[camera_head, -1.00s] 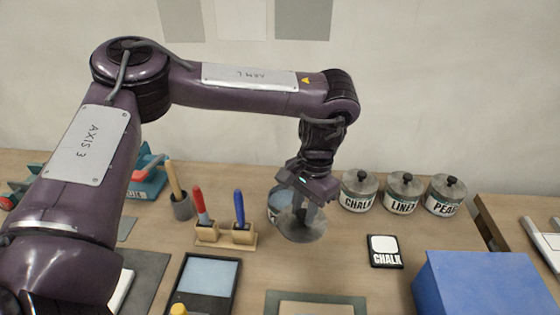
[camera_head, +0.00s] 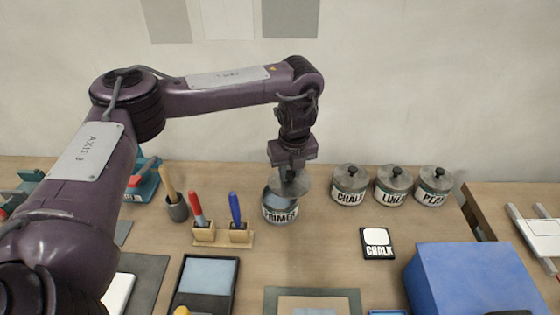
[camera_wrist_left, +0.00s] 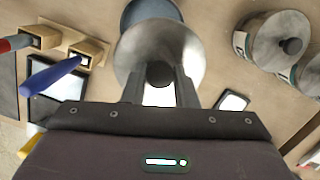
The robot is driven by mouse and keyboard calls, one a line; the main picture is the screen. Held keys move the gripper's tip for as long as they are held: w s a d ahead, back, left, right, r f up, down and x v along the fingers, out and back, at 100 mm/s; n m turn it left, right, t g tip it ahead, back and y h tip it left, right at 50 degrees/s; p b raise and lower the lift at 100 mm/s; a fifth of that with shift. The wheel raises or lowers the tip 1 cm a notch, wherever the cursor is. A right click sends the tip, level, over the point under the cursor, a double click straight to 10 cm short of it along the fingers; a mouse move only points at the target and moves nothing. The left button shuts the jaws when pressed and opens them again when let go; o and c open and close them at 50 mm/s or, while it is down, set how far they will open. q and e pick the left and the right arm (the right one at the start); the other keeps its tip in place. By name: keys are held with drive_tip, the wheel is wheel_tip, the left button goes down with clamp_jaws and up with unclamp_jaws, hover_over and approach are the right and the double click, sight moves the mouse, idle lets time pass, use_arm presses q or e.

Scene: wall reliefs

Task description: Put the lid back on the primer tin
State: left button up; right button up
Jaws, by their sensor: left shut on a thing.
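The primer tin (camera_head: 280,211) stands open on the bench, its label PRIMER facing me and part of its bluish inside showing. My left gripper (camera_head: 290,172) is shut on the dark knob of a round grey metal lid (camera_head: 299,184). The lid appears held above the tin, overlapping its back and right side in the head view, not seated. In the left wrist view the lid (camera_wrist_left: 185,42) hangs from the knob (camera_wrist_left: 160,75) between the fingers, and the tin's blue edge (camera_wrist_left: 146,11) shows beyond it. My right gripper is not in view.
Lidded tins CHALK (camera_head: 349,187), LINEN (camera_head: 393,187) and a third (camera_head: 434,188) stand to the right. A wooden holder (camera_head: 222,239) with red and blue tools is at left front. A CHALK card (camera_head: 377,243) and blue box (camera_head: 475,285) lie right of clear bench.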

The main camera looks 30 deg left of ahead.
use_arm(q)
drive_tip(key=a+m, duration=0.1)
drive_tip(key=m, duration=0.2)
drive_tip(key=w+a+m, duration=0.1)
drive_tip(key=shift+a+f+m+h+p, duration=0.25)
drive_tip(key=shift+a+m+h+p, duration=0.05)
drive_tip(key=shift+a+p, duration=0.05)
drive_tip(key=shift+w+a+f+m, duration=0.15)
drive_tip(key=shift+a+m, duration=0.25)
drive_tip(key=shift+m, duration=0.4)
drive_tip(key=shift+a+m+t, duration=0.1)
drive_tip(key=shift+m+t, duration=0.2)
drive_tip(key=shift+f+b, duration=0.35)
wheel_tip(320, 180, down, 4)
drive_tip(key=b, duration=0.4)
drive_tip(key=shift+r, duration=0.2)
wheel_tip(320, 180, down, 2)
drive_tip(key=shift+b, duration=0.35)
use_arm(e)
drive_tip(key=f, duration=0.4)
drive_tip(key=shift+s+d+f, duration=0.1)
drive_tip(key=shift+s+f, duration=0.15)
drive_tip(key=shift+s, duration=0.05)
use_arm(q)
drive_tip(key=shift+w+p, duration=0.1)
drive_tip(key=shift+p, duration=0.2)
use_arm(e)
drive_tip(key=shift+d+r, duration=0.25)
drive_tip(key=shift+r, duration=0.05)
